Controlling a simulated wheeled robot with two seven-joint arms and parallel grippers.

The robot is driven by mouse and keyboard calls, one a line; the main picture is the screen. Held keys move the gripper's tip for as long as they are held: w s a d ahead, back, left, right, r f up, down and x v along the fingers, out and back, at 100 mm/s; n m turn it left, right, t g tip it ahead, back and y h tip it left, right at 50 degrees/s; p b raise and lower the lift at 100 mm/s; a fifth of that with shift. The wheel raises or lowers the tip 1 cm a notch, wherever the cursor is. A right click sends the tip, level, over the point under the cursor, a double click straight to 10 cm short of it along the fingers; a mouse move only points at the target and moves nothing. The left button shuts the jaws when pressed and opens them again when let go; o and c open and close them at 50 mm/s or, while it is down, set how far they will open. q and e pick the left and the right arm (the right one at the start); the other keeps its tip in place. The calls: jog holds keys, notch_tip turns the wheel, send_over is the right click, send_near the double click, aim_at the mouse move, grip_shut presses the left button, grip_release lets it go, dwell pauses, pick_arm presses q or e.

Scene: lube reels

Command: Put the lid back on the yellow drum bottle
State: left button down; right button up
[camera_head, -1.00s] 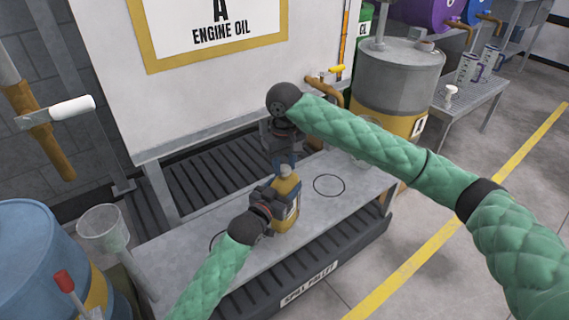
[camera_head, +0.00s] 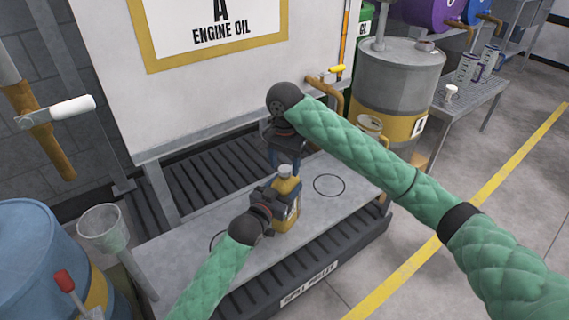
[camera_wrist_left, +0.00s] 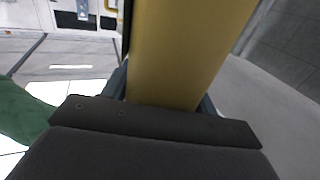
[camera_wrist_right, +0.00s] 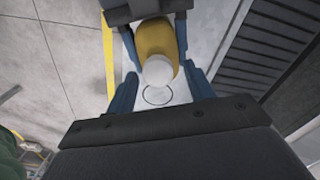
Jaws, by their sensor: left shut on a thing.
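The yellow bottle (camera_head: 292,212) stands upright on the grey bench, to the left of a black ring outline. A whitish lid (camera_head: 285,171) sits at its top; in the right wrist view the lid (camera_wrist_right: 158,73) covers the mouth, and how tightly it sits cannot be told. My left gripper (camera_head: 277,203) is shut on the bottle's body from the left; the yellow side (camera_wrist_left: 175,50) fills the left wrist view. My right gripper (camera_head: 284,168) points down just above the lid. In the right wrist view its blue fingers (camera_wrist_right: 161,90) are spread apart with nothing between them gripped.
The bench (camera_head: 340,205) is clear to the right, around the ring outline (camera_head: 329,185). A clear funnel (camera_head: 103,225) and blue drum (camera_head: 35,260) stand at left. A grey and yellow drum (camera_head: 395,90) stands behind my right arm. The large sign (camera_head: 215,30) rises behind.

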jog(key=shift+o, duration=0.2)
notch_tip(320, 180, up, 12)
dwell(0.8)
pick_arm(q)
jog(key=shift+c, duration=1.8)
grip_release()
jog(key=shift+a, duration=0.1)
jog(key=p+v, duration=0.1)
jog(key=v, duration=0.6)
jog(key=shift+s, duration=0.35)
pick_arm(e)
jog(key=shift+r, duration=0.55)
pick_arm(q)
jog(key=shift+a, duration=0.15)
pick_arm(e)
jog(key=shift+n, duration=0.3)
